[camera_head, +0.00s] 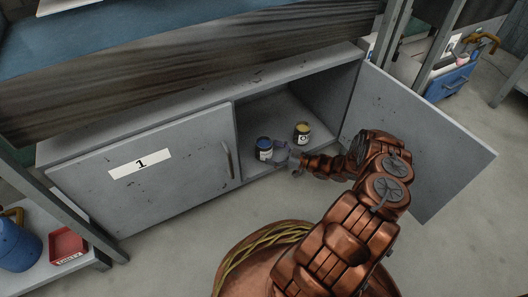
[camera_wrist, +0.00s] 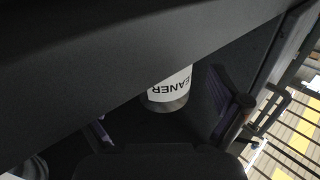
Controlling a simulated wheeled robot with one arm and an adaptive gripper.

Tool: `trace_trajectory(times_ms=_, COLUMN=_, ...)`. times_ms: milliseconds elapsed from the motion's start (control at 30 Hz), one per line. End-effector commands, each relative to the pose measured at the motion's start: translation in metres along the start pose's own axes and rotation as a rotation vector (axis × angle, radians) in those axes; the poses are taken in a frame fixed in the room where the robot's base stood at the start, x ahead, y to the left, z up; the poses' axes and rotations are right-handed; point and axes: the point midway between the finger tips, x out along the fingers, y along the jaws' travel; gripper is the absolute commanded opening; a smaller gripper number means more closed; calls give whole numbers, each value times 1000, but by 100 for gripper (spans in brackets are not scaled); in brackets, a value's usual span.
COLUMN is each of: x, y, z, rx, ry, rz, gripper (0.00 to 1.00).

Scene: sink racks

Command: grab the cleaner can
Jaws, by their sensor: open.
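The cleaner can (camera_wrist: 170,88) shows in the wrist view with a white label reading "EANER", upside down; its far end is hidden behind a dark panel. In the head view, a blue-topped can (camera_head: 263,149) and a yellow-topped can (camera_head: 302,133) stand inside the open cabinet; their labels are too small to read. My gripper (camera_head: 281,153) is open right beside the blue-topped can, at its right. In the wrist view, my gripper's fingers (camera_wrist: 163,118) are spread on either side of the cleaner can, apart from it.
The cabinet's right door (camera_head: 420,140) stands open beside my arm. The left door (camera_head: 150,170), marked 1, is shut. A low rack with a red tray (camera_head: 67,246) stands at left; a blue toolbox (camera_head: 450,82) is at the back right.

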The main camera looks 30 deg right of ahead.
Motion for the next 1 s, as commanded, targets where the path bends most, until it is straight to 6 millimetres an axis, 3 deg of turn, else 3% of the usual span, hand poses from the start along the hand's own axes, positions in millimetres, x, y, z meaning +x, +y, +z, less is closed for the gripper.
trace_trajectory(times_ms=333, x=32, y=-2, z=0, rx=1, ry=3, rz=-3, gripper=98)
trace_trajectory(times_ms=667, x=36, y=-2, z=-1, rx=1, ry=3, rz=0, gripper=98)
trace_trajectory(times_ms=1000, x=36, y=-2, z=-1, rx=1, ry=2, rz=-1, gripper=64)
